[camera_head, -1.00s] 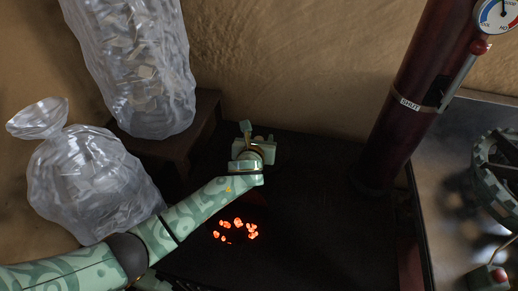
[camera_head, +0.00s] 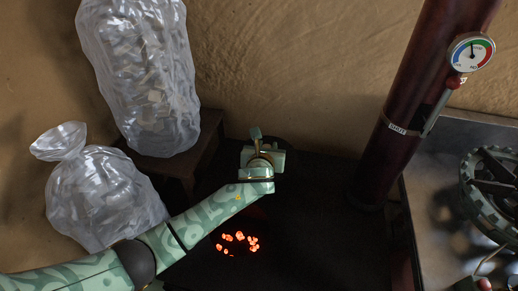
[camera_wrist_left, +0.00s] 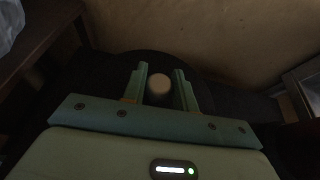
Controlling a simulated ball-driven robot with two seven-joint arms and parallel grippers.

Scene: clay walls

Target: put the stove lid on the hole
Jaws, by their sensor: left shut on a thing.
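My left gripper (camera_head: 260,155) is over the back of the dark stove top (camera_head: 320,215). In the left wrist view its two fingers (camera_wrist_left: 160,90) stand on either side of a pale round knob and are shut on it. The knob belongs to the stove lid, a dark round disc (camera_wrist_left: 204,92) mostly hidden by the gripper in the head view. I cannot tell whether the lid rests on the stove top or is raised. The hole (camera_head: 237,243) shows glowing orange embers, nearer than the gripper and just right of my left forearm. My right gripper is not in view.
Two clear filled bags (camera_head: 145,80) stand at the left, one on a dark wooden stand (camera_head: 205,140). A dark red flue pipe (camera_head: 405,120) with a gauge (camera_head: 470,52) rises at the right. A metal counter with a burner (camera_head: 490,185) lies beyond it. The clay wall is behind.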

